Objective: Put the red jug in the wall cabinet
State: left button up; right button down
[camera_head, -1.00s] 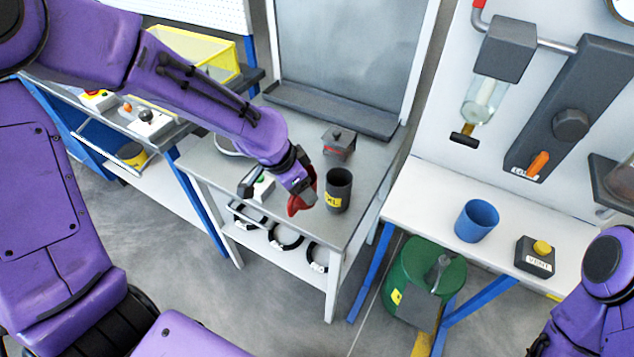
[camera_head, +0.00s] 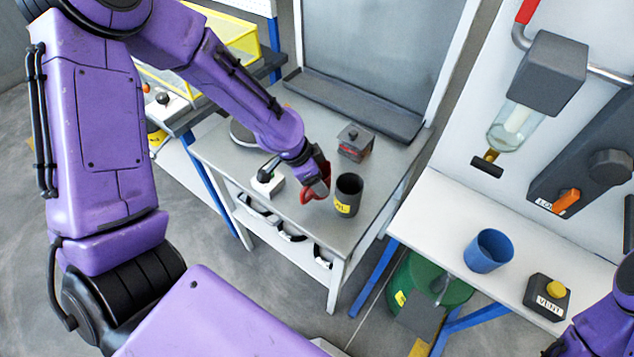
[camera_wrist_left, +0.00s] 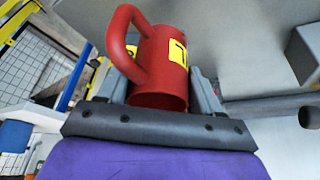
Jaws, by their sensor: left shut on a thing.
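The red jug (camera_head: 309,195) is in my left gripper (camera_head: 318,180), over the grey table, just left of a dark cup with a yellow label. In the left wrist view the jug (camera_wrist_left: 160,72) sits between the two fingers (camera_wrist_left: 160,92), its handle to the left and a yellow label on its side. The left gripper is shut on it. In the head view the gripper partly hides the jug, so I cannot tell whether it touches the table. My right arm shows at the lower right edge, its gripper out of view. I cannot identify a wall cabinet.
The dark cup (camera_head: 348,194) stands close beside the jug. A small dark box (camera_head: 355,143) and a white switch box (camera_head: 267,182) are near on the grey table (camera_head: 310,240). A white bench (camera_head: 440,215) holds a blue cup (camera_head: 488,251) and a vent button box (camera_head: 546,297).

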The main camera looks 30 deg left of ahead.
pick_arm(q)
notch_tip(320, 180, down, 4)
jog(key=shift+s+d+f, duration=0.15)
jog(key=shift+f, duration=0.25)
jog(key=o, duration=1.2)
jog(key=shift+f, duration=0.1)
